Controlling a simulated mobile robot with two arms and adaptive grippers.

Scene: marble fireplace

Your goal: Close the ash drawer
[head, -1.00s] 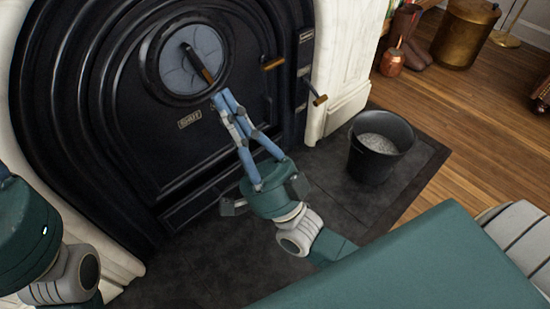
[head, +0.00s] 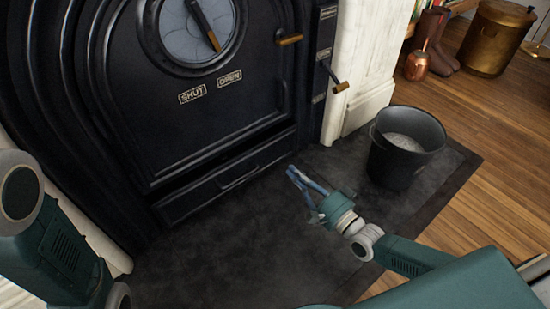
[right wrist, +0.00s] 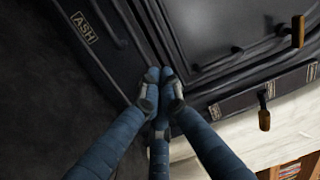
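The ash drawer (head: 197,201) is the long black front low on the fireplace, below the big door, with a thin bar handle (head: 240,178). In the right wrist view its ASH label (right wrist: 84,27) shows at upper left. I cannot tell for sure how far its front stands out. My right gripper (head: 292,170) is low over the dark hearth, just off the drawer's right end. In the right wrist view its fingertips (right wrist: 160,85) are together with nothing between them. My left arm is at the lower left; its gripper is out of view.
Above the drawer are the door's round dial (head: 195,30) and SHUT and OPEN labels. Wooden-tipped levers (head: 340,87) stick out at the right. A black ash bucket (head: 405,150) stands on the hearth right of my right gripper. The hearth (head: 230,255) before the drawer is clear.

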